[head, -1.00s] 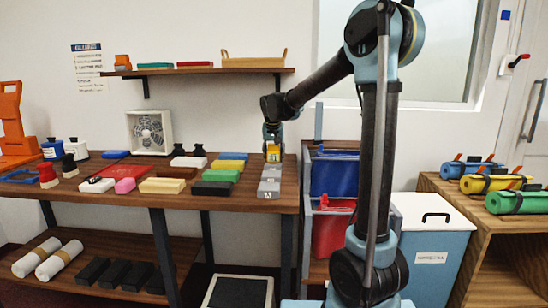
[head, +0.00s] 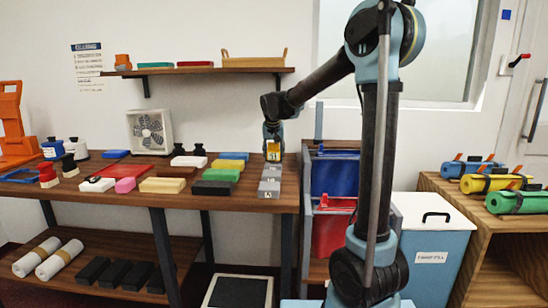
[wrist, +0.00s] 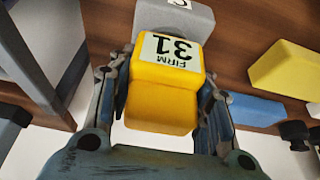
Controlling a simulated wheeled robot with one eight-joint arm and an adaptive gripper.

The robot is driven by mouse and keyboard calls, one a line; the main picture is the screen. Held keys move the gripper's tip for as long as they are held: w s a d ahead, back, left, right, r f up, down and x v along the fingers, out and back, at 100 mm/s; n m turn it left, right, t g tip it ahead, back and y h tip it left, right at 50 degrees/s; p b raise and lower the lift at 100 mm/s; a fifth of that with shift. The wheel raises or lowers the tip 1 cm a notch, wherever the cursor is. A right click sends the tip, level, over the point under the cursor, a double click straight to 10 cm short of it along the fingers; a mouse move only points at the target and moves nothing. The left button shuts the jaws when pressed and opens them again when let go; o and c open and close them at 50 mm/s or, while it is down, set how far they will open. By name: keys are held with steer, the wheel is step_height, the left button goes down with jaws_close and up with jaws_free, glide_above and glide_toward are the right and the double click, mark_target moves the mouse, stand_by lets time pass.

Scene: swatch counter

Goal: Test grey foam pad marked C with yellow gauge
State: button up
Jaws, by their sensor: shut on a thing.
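My gripper (wrist: 163,98) is shut on the yellow gauge (wrist: 162,105), with a finger on each side of it. The gauge carries a white label reading "FIRM 31". The grey foam pad marked C (wrist: 175,18) is just beyond the gauge in the wrist view, its letter cut by the top edge. The gauge overlaps the pad's near side in the picture; I cannot tell whether they touch. In the head view my gripper with the gauge (head: 272,152) is at the far end of a row of grey pads (head: 269,187); the nearest pad is marked A.
Left of the row lie a black block (head: 212,188), a green block (head: 221,176) and a yellow block (head: 162,185). A blue bin (head: 334,175) and a red bin (head: 330,235) stand right of the counter. A small fan (head: 149,131) stands at the back.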

steer(key=shift+r, duration=3.3)
steer(key=shift+s, duration=0.1)
